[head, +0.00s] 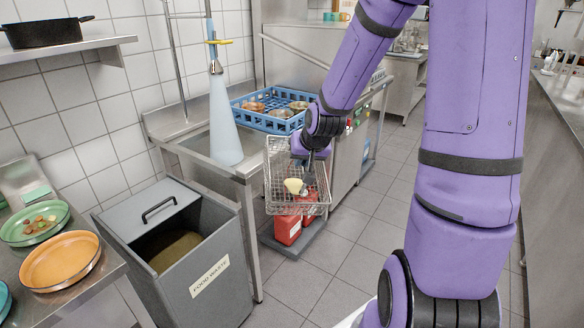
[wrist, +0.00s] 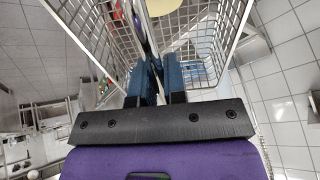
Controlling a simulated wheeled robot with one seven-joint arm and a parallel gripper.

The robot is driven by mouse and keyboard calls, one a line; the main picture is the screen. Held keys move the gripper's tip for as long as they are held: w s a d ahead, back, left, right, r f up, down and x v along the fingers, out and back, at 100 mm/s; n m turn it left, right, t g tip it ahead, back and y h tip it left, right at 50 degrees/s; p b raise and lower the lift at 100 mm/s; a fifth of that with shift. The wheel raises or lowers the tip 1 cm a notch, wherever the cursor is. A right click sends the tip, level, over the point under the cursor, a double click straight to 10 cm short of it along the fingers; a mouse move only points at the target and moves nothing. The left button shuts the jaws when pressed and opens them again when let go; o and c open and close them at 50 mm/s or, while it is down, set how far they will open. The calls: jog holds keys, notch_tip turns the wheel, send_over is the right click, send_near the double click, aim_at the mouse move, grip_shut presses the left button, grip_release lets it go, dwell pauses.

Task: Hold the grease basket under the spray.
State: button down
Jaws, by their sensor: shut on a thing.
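The grease basket (head: 270,190) is a wire-mesh basket hanging in the air in front of the sink table's right front part. A pale yellow lump (head: 292,186) shows in it. My gripper (head: 309,166) is shut on the basket; in the wrist view its blue fingers (wrist: 153,82) close on a metal bar, and the basket's mesh (wrist: 88,25) spreads beyond them. The spray (head: 224,125) is a pale blue cone falling from the hanging nozzle (head: 215,68) onto the sink table. The basket is right of and apart from the spray cone.
A blue rack (head: 250,118) with bowls stands on the steel sink table (head: 205,167), behind the basket. A grey food waste bin (head: 215,290) stands at front left. Red containers (head: 287,231) stand low beneath the basket. The floor to the right is clear.

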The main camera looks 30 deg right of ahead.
jog(key=shift+s+d+r+m, duration=0.25)
jog(key=shift+s+d+r, duration=0.2)
jog(key=shift+s+r, duration=0.2)
jog(key=shift+s+d+r+m, duration=0.25)
jog(key=shift+s+d+r, duration=0.2)
jog(key=shift+s, duration=0.25)
jog(key=shift+s+r+t, duration=0.2)
jog(key=shift+t, duration=0.1)
